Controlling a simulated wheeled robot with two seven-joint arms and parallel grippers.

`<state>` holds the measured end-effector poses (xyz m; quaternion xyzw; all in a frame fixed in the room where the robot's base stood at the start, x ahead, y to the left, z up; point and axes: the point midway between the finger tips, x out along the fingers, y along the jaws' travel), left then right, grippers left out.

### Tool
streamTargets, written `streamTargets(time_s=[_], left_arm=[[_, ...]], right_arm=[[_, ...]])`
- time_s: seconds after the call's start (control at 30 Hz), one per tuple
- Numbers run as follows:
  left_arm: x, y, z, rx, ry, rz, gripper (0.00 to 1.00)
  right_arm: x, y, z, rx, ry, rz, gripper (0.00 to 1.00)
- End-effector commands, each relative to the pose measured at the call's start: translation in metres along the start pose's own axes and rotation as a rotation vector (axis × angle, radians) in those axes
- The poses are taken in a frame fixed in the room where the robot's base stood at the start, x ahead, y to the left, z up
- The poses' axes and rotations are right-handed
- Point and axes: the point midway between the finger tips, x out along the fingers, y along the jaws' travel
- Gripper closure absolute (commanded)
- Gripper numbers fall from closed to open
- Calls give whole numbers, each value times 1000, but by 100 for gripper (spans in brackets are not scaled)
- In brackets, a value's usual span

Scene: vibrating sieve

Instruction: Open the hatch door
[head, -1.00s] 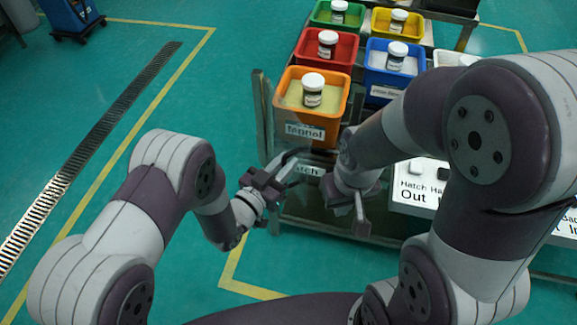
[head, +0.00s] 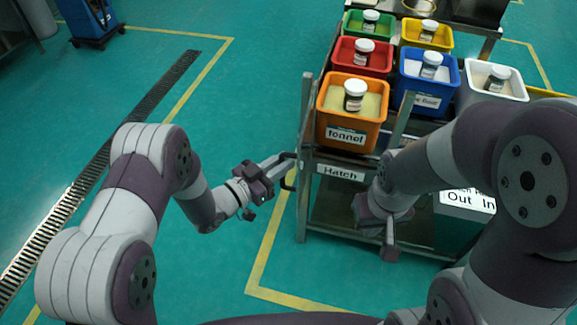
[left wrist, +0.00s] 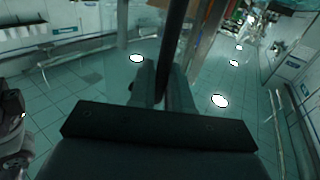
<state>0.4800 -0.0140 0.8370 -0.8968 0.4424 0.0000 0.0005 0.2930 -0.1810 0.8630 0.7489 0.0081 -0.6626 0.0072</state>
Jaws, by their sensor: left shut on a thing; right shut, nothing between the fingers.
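The hatch sign (head: 341,173) hangs on the near side of the metal rack, below the orange bin. A dark curved handle (head: 290,184) shows just left of the rack's corner post. My left gripper (head: 283,162) is shut on this handle from the left. In the left wrist view a dark bar (left wrist: 178,45) runs between the fingers of the left gripper (left wrist: 162,85). The hatch door's panel is not clearly visible, so I cannot tell how far it is open. My right gripper (head: 390,252) is shut and empty, pointing down in front of the rack.
Bins with white-lidded jars stand on the rack, including orange (head: 369,117), red (head: 348,57) and blue (head: 411,90). An Out/In sign box (head: 465,200) is partly behind my right arm.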

Motion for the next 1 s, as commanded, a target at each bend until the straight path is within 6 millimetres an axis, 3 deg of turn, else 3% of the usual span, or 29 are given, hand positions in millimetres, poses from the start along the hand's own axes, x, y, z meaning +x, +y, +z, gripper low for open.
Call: streamTargets(time_s=[0.57,0.6,0.63,1.0], left_arm=[[1,-9,-8,11,17,-7,100],[1,-9,-8,11,18,-6,73],[1,-9,-7,11,17,-6,65],[-1,-7,-3,5,8,-3,65]], right_arm=[[0,0,0,0,0,0,100],[0,0,0,0,0,0,100],[0,0,0,0,0,0,100],[0,0,0,0,0,0,100]])
